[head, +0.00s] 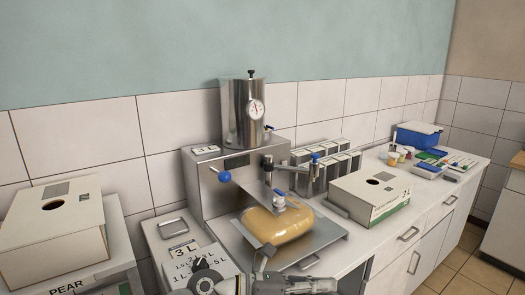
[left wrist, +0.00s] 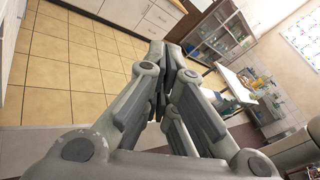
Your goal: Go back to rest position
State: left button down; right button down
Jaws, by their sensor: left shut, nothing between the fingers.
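My left gripper (left wrist: 160,85) fills the middle of the left wrist view. Its grey fingers are together with nothing between them, and it points over open floor, away from the counter. In the head view, a grey part of my own arm (head: 290,284) shows at the bottom edge, in front of the pump station; no fingertips can be made out there. The pump station (head: 200,190) has a steel cylinder (head: 240,115) with a gauge on top. A bag of amber liquid (head: 278,222) lies on its steel tray (head: 318,250). I do not see my right gripper.
A white box with a round hole (head: 55,225) stands at the left above a "PEAR" label. Another such box (head: 368,200) sits right of the station. Metal containers (head: 325,165) and a blue box (head: 417,135) stand farther back. The tiled floor (left wrist: 75,60) is clear.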

pick_arm(q)
jog(key=w+a+r+n+t+y, duration=0.1)
jog(key=w+a+r+n+t, duration=0.3)
jog(key=n+t, duration=0.5)
jog(key=w+a+r+n+t+y, duration=0.15)
jog(key=a+n+t, duration=0.45)
jog(key=n, duration=0.6)
jog(key=s+a+f+n+y, duration=0.3)
jog(key=a+f+n+y, duration=1)
jog(key=a+f+n, duration=0.4)
jog(key=s+a+f+n+g, duration=0.2)
jog(key=s+f+n+g, duration=0.15)
jog(key=s, duration=0.45)
jog(key=s+a+f+n+g+y, duration=0.1)
jog(key=s+f+n+g, duration=0.1)
jog(key=s+f+g, duration=0.45)
jog(key=s+a+f+n+g, duration=0.2)
jog(key=s+f, duration=0.1)
jog(key=s, duration=0.7)
notch_tip(320, 180, down, 26)
jog(key=s+g, duration=0.2)
jog(key=s+a+f, duration=0.3)
jog(key=s+f, duration=1.3)
jog(key=s, duration=0.1)
jog(key=shift+g, duration=0.4)
